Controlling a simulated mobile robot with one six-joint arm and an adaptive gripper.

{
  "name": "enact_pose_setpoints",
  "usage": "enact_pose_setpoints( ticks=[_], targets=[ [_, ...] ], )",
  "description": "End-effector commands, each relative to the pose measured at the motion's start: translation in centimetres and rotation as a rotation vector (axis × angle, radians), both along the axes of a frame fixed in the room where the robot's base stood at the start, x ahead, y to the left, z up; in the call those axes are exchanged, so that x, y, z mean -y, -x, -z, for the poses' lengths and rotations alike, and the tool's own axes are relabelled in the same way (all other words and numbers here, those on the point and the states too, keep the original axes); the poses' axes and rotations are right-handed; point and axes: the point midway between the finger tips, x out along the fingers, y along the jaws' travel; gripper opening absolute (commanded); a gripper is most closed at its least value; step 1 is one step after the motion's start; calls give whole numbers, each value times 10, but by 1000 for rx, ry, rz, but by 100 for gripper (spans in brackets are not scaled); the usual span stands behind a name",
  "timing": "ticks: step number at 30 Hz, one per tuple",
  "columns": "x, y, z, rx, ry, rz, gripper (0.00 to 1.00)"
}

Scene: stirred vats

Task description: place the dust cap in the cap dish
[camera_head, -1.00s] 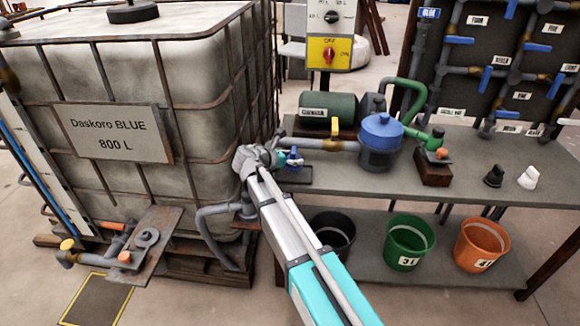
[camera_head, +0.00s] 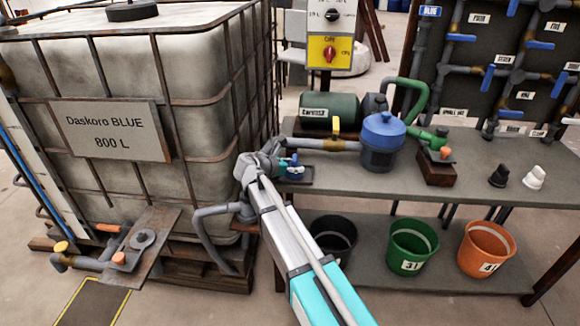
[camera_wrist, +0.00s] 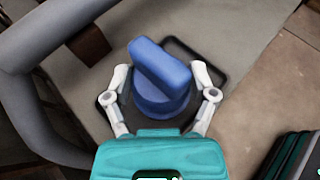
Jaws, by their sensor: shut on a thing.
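The dust cap is a blue round cap with a raised grip bar (camera_wrist: 160,78), seen in the wrist view. My gripper (camera_wrist: 160,84) has a finger on each side of it and is shut on it. In the head view the blue cap (camera_head: 292,161) shows small at the end of my arm. The cap dish is a dark, shallow square tray (camera_wrist: 212,58) under and around the cap. It shows in the head view on the bench's left end (camera_head: 302,180). My gripper is over it. I cannot tell whether the cap touches the dish floor.
A caged white tank (camera_head: 200,100) stands left of the bench (camera_head: 465,165). A grey hose (camera_wrist: 22,95) passes close by at left in the wrist view. A blue-lidded filter (camera_head: 383,140) and green pump (camera_head: 330,113) stand behind. Buckets sit on the lower shelf.

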Motion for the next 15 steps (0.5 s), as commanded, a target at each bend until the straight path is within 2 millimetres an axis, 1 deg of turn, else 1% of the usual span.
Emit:
enact_pose_setpoints(
  ticks=[4, 5, 6, 9, 15],
  targets=[
    [0, 0, 4, 0, 0, 0, 29],
    [0, 0, 4, 0, 0, 0, 75],
    [0, 0, 3, 0, 0, 0, 82],
    [0, 0, 3, 0, 0, 0, 100],
    [0, 0, 3, 0, 0, 0, 100]
  ],
)
